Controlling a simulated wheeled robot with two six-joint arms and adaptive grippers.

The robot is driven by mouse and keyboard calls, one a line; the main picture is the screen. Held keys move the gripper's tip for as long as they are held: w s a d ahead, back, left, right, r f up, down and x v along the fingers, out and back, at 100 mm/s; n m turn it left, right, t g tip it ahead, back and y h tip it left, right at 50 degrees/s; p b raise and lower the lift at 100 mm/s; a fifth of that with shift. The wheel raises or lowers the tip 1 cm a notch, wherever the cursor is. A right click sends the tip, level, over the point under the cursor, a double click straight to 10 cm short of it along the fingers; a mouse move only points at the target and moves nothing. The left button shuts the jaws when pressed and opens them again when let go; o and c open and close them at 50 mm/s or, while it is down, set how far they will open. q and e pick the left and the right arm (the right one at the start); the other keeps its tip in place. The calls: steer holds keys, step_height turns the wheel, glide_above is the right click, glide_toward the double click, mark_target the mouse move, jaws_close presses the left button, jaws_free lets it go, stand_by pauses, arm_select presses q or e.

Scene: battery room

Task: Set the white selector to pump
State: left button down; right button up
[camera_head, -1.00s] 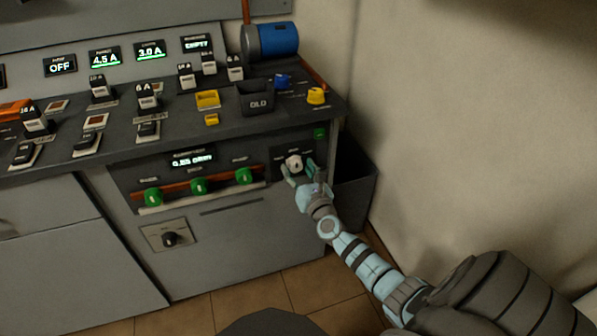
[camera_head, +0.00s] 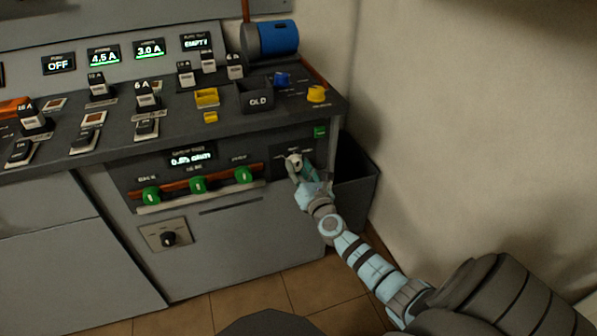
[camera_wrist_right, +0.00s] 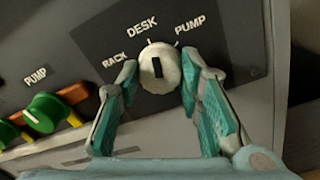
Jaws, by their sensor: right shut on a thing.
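The white selector (camera_wrist_right: 161,72) is a round knob with a dark mark, on a dark panel with the labels RACK, DESK and PUMP. In the right wrist view its mark stands nearly upright, closest to the DESK tick. It also shows small in the head view (camera_head: 294,159), at the right end of the cabinet's front. My right gripper (camera_wrist_right: 160,75) has its teal fingers on either side of the knob and is shut on it. It also shows in the head view (camera_head: 303,169). My left gripper is not in view.
Green valve handles (camera_head: 198,185) on an orange pipe sit left of the selector; one, labelled PUMP (camera_wrist_right: 43,112), shows in the right wrist view. A black rotary knob (camera_head: 169,238) is lower left. A dark bin (camera_head: 357,184) stands between the cabinet and wall.

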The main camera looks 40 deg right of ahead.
steer(key=m+b, duration=0.1)
steer(key=m, duration=0.1)
steer(key=shift+f+m, duration=0.15)
steer(key=shift+m, duration=0.25)
steer(key=m+b, duration=0.1)
steer(key=m, duration=0.1)
steer(key=shift+m, duration=0.3)
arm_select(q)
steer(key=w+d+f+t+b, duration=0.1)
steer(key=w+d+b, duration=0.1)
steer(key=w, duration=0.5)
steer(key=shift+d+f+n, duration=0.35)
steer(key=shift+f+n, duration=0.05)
arm_select(e)
steer(key=shift+m, duration=2)
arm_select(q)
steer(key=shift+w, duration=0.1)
arm_select(e)
steer(key=o, duration=1.2)
steer(key=shift+c, duration=0.2)
steer(key=v, duration=1.2)
